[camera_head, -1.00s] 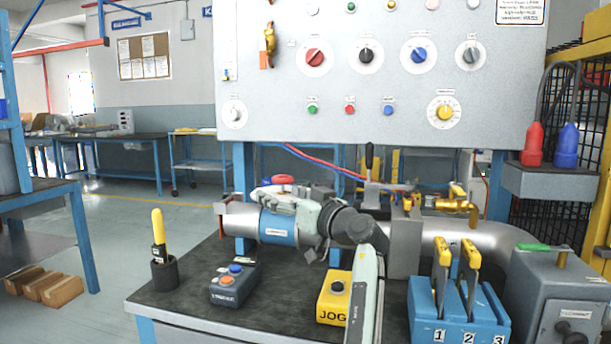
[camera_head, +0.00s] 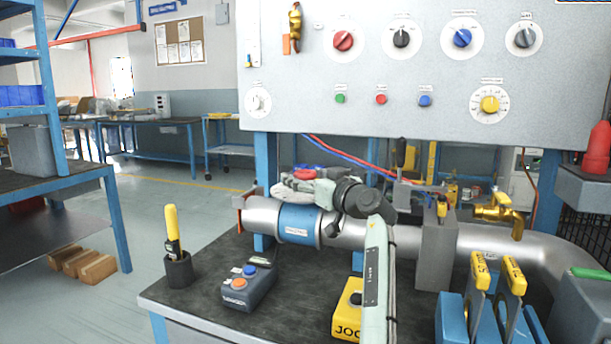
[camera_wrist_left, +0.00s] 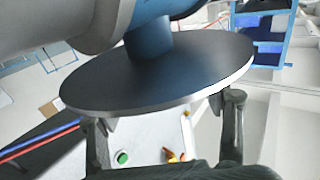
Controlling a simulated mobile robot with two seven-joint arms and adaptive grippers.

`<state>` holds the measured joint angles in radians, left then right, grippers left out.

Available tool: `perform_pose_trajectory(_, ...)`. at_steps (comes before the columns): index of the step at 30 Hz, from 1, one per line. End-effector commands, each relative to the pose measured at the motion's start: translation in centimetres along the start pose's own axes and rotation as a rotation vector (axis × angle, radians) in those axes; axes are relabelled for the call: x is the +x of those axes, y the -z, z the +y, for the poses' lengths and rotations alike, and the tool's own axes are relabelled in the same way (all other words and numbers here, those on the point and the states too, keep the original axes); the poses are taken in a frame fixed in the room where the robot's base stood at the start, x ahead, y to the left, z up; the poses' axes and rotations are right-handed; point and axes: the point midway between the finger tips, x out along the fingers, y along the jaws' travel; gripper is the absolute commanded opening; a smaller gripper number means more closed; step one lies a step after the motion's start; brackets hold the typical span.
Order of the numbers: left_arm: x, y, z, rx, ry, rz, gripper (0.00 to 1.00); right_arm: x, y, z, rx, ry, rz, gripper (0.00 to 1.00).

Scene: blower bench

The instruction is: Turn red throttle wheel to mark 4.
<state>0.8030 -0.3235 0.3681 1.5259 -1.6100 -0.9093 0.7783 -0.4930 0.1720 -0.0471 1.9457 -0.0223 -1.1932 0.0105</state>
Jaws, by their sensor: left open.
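The red throttle wheel (camera_head: 304,174) shows as a small red patch above the blue-banded part of the grey pipe (camera_head: 350,234), largely hidden behind my left gripper (camera_head: 292,188). Its mark numbers cannot be read. My left gripper reaches in from the right, above the pipe. In the left wrist view a dark round plate with a pale rim (camera_wrist_left: 160,75) on a blue stem covers the middle. The two fingers of the left gripper (camera_wrist_left: 168,112) stand apart at its lower edge. The wheel does not show there; contact cannot be told. My right gripper is not in view.
A grey control panel (camera_head: 400,110) hangs behind the pipe. A brass tap (camera_head: 500,210) is right of the gripper.

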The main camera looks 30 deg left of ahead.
Motion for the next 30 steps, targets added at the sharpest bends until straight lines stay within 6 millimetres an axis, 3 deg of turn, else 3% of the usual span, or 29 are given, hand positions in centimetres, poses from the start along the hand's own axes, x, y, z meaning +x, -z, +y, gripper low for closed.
perform_pose_trajectory(7, 0.1, 0.0, 0.0, 0.0, 0.0, 0.0, 0.67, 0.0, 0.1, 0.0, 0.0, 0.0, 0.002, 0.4)
perform_pose_trajectory(19, 0.1, 0.0, 0.0, 0.0, 0.0, 0.0, 0.17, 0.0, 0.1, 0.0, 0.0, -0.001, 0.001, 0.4)
perform_pose_trajectory(27, 0.1, 0.1, -0.1, 0.0, -0.029, 0.001, 0.17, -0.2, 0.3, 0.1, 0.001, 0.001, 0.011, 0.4)
perform_pose_trajectory(30, 0.1, 0.2, -0.1, -0.001, -0.068, 0.001, 0.17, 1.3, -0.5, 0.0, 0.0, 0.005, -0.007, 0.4)
